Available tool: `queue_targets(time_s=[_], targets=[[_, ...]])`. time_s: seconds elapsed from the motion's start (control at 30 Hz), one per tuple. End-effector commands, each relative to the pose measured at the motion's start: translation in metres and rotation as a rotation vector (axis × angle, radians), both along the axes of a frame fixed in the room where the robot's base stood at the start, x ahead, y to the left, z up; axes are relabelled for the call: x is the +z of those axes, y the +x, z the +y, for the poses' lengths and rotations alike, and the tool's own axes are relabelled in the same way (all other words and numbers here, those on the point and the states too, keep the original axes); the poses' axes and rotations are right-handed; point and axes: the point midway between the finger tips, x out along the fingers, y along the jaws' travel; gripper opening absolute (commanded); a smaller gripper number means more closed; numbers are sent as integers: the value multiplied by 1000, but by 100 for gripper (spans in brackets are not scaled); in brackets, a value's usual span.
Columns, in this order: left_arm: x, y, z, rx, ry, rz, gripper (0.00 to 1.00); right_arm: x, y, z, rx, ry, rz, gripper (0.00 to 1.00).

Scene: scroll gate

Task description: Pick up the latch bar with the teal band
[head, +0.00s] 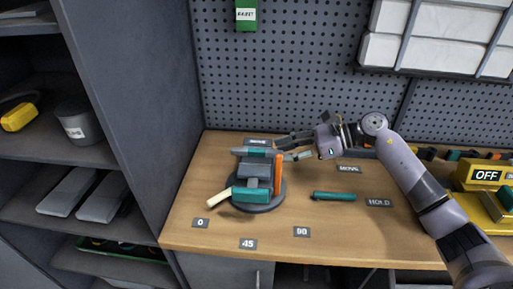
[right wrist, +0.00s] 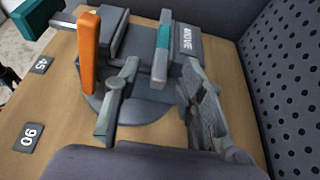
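My right gripper (head: 292,147) comes in from the right, fingers pointing left towards the bar. The fixture (head: 263,207) has a grey block, an orange upright (right wrist: 89,52) and a cream handle (head: 220,195). My left gripper is not in view.
A teal bar (head: 334,196) lies on the bench beside the HOLD label (head: 379,202). A yellow box marked OFF (head: 482,176) stands at the right. Pegboard (head: 290,70) closes the back, and a grey cabinet stands left. The bench front is mostly clear.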

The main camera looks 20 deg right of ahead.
Motion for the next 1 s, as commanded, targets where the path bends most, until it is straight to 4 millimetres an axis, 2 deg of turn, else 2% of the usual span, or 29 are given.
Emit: queue_targets(time_s=[0.23, 0.77, 1.0], targets=[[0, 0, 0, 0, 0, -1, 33, -1, 1, 1, -1, -1, 0, 36], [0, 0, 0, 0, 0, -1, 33, -1, 0, 0, -1, -1, 0, 1], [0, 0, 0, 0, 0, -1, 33, -1, 0, 0, -1, -1, 0, 0]])
